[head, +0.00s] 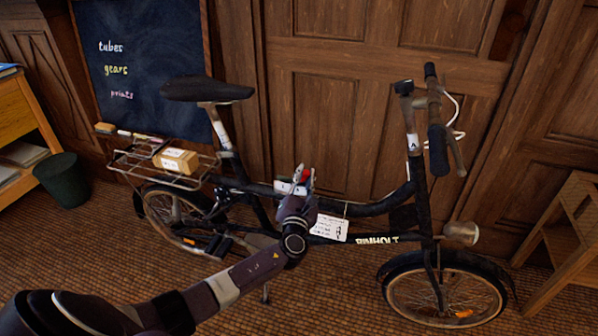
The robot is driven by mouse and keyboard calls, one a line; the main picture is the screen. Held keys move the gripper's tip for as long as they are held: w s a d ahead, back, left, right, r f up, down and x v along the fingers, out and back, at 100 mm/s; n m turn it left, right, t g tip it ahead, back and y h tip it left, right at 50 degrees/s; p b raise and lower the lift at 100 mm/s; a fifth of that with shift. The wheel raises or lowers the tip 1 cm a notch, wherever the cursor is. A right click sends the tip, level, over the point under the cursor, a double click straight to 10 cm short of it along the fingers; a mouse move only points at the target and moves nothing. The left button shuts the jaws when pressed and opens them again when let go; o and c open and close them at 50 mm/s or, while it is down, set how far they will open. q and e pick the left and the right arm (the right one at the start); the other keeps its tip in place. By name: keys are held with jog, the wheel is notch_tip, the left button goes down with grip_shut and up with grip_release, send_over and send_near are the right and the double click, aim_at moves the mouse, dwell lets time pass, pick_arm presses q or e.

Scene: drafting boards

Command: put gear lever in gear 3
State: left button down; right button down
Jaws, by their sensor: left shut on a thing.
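A dark bicycle (370,207) stands side-on in the head view. A small white plate (287,187) with dark marks sits on its top frame tube. Just above the plate a bit of red shows, which looks like the tip of the gear lever (305,175). My left gripper (304,181) reaches up to this spot from below and is shut on the lever. The gripper hides most of the lever, and I cannot read which gear it stands in. My right gripper is not in view.
A white card (329,227) hangs on the frame right of my gripper. The rear rack (190,183) carries a small box (176,161). A bin (64,181) stands at left and a wooden stand (570,240) at right. Wooden panelling rises close behind the bicycle.

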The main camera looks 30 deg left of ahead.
pick_arm(q)
jog(key=c, duration=1.8)
grip_release()
jog(key=v, duration=1.2)
jog(key=shift+f, duration=0.1)
